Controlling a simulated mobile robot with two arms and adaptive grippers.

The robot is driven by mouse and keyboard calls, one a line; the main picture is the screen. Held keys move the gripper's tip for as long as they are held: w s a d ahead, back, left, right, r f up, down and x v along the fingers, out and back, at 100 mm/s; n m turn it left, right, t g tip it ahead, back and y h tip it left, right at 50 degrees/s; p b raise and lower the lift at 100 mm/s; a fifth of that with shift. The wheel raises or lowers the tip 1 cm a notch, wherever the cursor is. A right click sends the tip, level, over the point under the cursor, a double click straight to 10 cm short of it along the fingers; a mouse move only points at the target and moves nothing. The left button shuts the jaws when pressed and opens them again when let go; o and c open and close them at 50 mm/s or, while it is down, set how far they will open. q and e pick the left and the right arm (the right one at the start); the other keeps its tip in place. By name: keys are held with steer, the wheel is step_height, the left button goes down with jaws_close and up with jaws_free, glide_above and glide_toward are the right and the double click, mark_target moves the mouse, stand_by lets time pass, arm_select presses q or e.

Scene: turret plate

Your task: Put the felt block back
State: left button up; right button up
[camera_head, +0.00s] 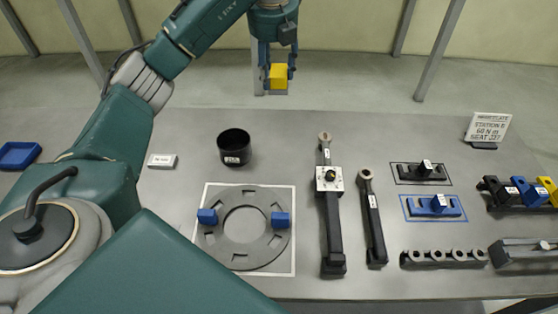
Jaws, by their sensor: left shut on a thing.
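My left gripper (278,72) is shut on a yellow block (279,74) and holds it in the air beyond the table's far edge. I cannot tell from this view whether the yellow block is the felt block. A small white block (161,161) with unreadable lettering lies on the table left of a black cup (234,147). A grey ring plate (243,250) lies on a white square, with a blue block (207,216) on its left and another blue block (281,219) on its right. My right gripper is not in view.
Two long dark wrenches (333,225) (372,215) lie mid-table. At right are a black-outlined fixture (421,172), a blue-outlined one (433,206), a rack with black, blue and yellow pieces (510,195), a row of rings (443,258) and a sign (487,127). A blue tray (17,155) is far left.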

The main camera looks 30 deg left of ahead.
arm_select(q)
steer(key=f+b, duration=0.1)
steer(key=b, duration=0.1)
steer(key=s+f+b, duration=0.1)
steer(key=shift+d+f, duration=0.3)
steer(key=shift+d, duration=0.05)
step_height(320, 180, down, 25)
steer(key=shift+w+a+f+b, duration=0.1)
steer(key=shift+w+b, duration=0.05)
steer(key=shift+b, duration=0.25)
steer(key=shift+f, duration=0.2)
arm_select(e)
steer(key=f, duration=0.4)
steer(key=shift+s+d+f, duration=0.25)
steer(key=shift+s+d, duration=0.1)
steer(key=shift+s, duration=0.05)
arm_select(q)
steer(key=o, duration=1.3)
steer(key=shift+f, duration=0.1)
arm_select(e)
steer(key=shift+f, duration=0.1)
